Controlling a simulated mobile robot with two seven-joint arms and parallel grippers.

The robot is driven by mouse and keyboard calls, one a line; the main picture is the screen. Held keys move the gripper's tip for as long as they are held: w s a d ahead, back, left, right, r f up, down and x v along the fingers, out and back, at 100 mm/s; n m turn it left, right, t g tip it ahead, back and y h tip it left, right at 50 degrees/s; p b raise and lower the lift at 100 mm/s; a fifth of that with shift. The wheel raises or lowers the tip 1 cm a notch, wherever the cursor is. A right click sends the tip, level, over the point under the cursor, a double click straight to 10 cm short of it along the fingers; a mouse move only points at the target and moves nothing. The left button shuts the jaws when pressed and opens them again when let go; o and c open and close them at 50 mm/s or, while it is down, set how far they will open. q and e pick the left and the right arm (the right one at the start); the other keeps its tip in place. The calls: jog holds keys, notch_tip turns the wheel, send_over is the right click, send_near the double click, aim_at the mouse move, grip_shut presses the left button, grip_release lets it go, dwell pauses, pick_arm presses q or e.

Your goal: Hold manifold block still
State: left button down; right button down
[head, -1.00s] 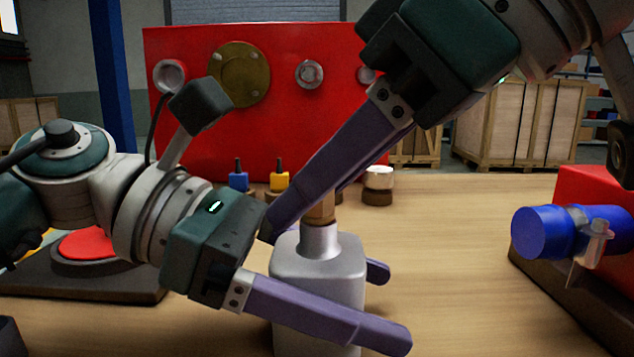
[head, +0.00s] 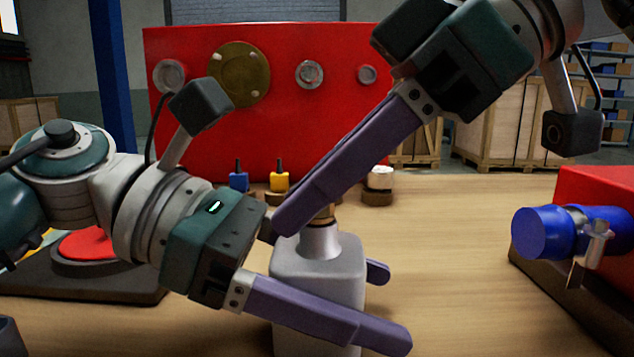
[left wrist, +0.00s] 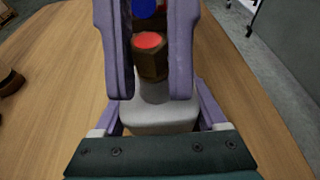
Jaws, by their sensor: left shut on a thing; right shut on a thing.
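The pale grey manifold block (head: 318,266) stands upright on the wooden table with a round neck on top. My left gripper (head: 389,306) is shut on the block, one finger along its near side and one behind it. In the left wrist view the block (left wrist: 160,118) sits between my left fingers. A brass hexagonal fitting with a red top (left wrist: 152,62) rises from the neck. My right gripper (head: 283,226) reaches down from the upper right and is shut on this fitting. Its fingers hide most of the fitting in the head view.
A red panel (head: 300,120) with round ports stands behind. Small blue (head: 238,181) and yellow (head: 279,181) pieces and a silver-topped piece (head: 380,178) stand before it. A blue cylinder (head: 543,233) lies at right, a red disc (head: 88,244) at left. Table right of the block is clear.

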jog(key=n+g+h, duration=0.1)
jog(key=n+g, duration=0.4)
jog(key=n, duration=0.2)
jog(key=c, duration=0.8)
grip_release()
jog(key=shift+c, duration=0.2)
